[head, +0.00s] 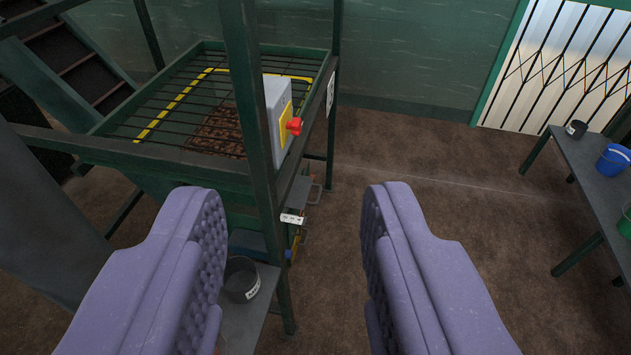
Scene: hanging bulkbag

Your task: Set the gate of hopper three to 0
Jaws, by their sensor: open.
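My gripper (295,230) is open and empty, its two purple padded fingers wide apart in the foreground. Beyond it to the left stands a green hopper (118,118) in a dark green frame, with a black grid over its top and brown material under part of the grid. A white sign on the frame's right side is too slanted to read. Below the hopper, between the fingers, are a small white label (292,218) and small handle-like parts (303,236). I cannot tell which is the gate of hopper three or its setting.
A grey box (279,122) with a red knob (294,126) is fixed to the frame. A black bucket (241,279) stands on a low grey table. At right, a table (588,175) holds buckets (613,161). The brown floor (430,165) between is clear.

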